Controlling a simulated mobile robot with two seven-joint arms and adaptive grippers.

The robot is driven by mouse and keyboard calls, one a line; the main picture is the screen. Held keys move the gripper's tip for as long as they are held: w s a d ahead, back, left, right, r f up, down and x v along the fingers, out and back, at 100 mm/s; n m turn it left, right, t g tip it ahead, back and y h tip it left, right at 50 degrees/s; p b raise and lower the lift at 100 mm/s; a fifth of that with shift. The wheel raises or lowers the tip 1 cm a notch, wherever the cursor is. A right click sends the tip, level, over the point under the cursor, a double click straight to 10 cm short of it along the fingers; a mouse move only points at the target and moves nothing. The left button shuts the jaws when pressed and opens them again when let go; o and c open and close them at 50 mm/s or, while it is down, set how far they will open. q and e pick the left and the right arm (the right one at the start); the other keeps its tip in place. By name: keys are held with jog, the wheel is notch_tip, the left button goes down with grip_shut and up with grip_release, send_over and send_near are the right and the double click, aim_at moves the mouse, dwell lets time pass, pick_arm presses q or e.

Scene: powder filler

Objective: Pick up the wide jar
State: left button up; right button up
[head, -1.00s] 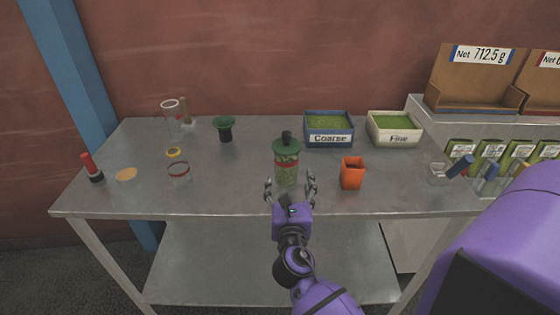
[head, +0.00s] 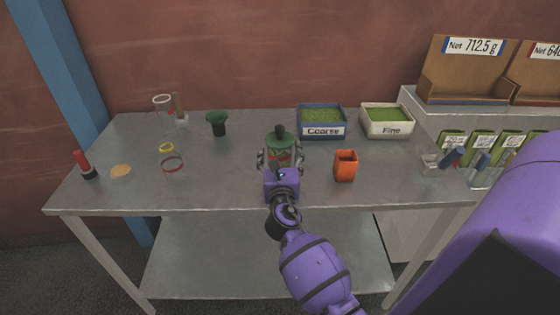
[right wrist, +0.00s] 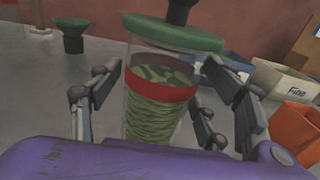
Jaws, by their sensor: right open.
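The jar (head: 281,146) stands upright on the metal table, with a green lid, a dark knob and a red band. In the right wrist view the clear jar (right wrist: 155,115) holds green striped contents. My right gripper (head: 281,160) is open, with its fingers on either side of the jar. In the right wrist view the fingers (right wrist: 165,100) flank the jar's body, and gaps appear between them and the glass. The purple gripper body hides the jar's lower part in the head view. My left gripper is not in view.
Coarse (head: 322,131) and Fine (head: 390,128) bins sit behind. The table's front middle is clear.

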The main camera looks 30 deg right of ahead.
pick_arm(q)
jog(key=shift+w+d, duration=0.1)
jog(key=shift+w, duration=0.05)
pick_arm(e)
jog(key=shift+c, duration=0.5)
jog(key=c, duration=1.1)
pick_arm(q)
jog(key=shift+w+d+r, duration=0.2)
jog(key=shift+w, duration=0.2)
pick_arm(e)
jog(key=shift+c, duration=0.2)
